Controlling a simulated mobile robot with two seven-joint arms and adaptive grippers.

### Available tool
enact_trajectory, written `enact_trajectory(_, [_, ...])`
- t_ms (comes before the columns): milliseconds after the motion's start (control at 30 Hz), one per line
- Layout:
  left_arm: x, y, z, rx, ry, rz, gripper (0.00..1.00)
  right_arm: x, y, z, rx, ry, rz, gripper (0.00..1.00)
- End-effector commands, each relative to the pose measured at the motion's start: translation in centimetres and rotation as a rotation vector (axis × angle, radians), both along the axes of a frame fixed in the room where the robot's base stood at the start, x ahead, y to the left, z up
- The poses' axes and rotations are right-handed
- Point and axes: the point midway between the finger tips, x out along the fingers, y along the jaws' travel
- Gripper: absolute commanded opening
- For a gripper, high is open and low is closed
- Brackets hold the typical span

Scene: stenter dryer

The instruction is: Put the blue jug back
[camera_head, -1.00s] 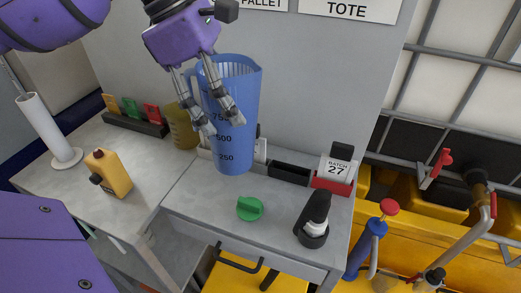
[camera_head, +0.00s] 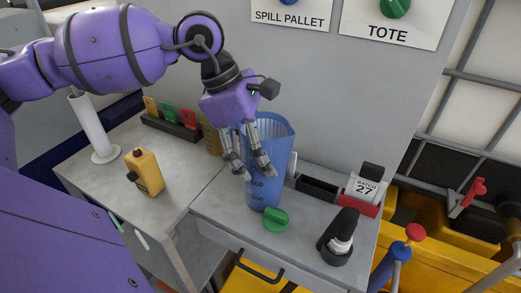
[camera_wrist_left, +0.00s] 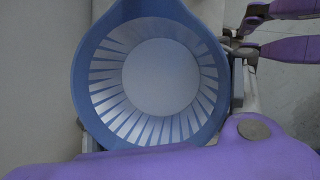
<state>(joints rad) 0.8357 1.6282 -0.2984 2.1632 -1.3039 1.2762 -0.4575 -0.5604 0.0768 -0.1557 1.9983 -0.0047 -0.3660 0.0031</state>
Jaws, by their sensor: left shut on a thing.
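The blue jug (camera_head: 279,150) is a tall, see-through measuring jug with volume marks, upright over the grey bench. Its lower end is just behind a green knob-like cap (camera_head: 276,219). I cannot tell whether its base touches the bench. My left gripper (camera_head: 254,174) is shut on the jug, its fingers reaching down at the near left side and covering part of the marks. In the left wrist view I look down into the jug (camera_wrist_left: 83,75); it looks empty, with light vertical bands inside. The jug's handle is hidden in the head view. My right gripper is not in view.
A black tray (camera_head: 318,188), a red holder with a BATCH 27 card (camera_head: 364,190) and a black-and-white bottle (camera_head: 340,238) stand to the right. A yellow-brown container (camera_head: 212,138) is behind the gripper.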

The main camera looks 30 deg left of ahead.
Motion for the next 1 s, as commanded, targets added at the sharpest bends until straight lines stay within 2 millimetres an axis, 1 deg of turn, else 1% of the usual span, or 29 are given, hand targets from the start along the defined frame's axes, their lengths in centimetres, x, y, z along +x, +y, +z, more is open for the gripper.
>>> enact_trajectory(67, [0.1, 0.0, -0.1, -0.001, -0.004, 0.000, 0.08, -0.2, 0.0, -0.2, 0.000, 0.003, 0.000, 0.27])
enact_trajectory(100, [0.0, 0.0, -0.3, 0.001, 0.000, 0.000, 0.70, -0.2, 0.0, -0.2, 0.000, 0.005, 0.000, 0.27])
enact_trajectory(167, [0.0, 0.0, -0.2, 0.000, -0.001, 0.000, 0.78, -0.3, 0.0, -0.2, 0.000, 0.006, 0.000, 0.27])
enact_trajectory(467, [0.0, 0.0, -0.1, 0.000, -0.001, 0.000, 0.78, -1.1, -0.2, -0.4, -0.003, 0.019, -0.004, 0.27])
enact_trajectory(567, [0.0, 0.1, 0.4, 0.001, -0.002, 0.001, 0.78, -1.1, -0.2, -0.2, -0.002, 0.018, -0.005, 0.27])
enact_trajectory(667, [-0.1, 0.7, 1.5, 0.002, -0.003, 0.002, 0.78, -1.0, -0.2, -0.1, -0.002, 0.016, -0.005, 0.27])
enact_trajectory(1000, [-1.2, 3.2, 8.3, 0.003, -0.004, 0.004, 0.78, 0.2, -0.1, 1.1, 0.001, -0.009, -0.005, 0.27])
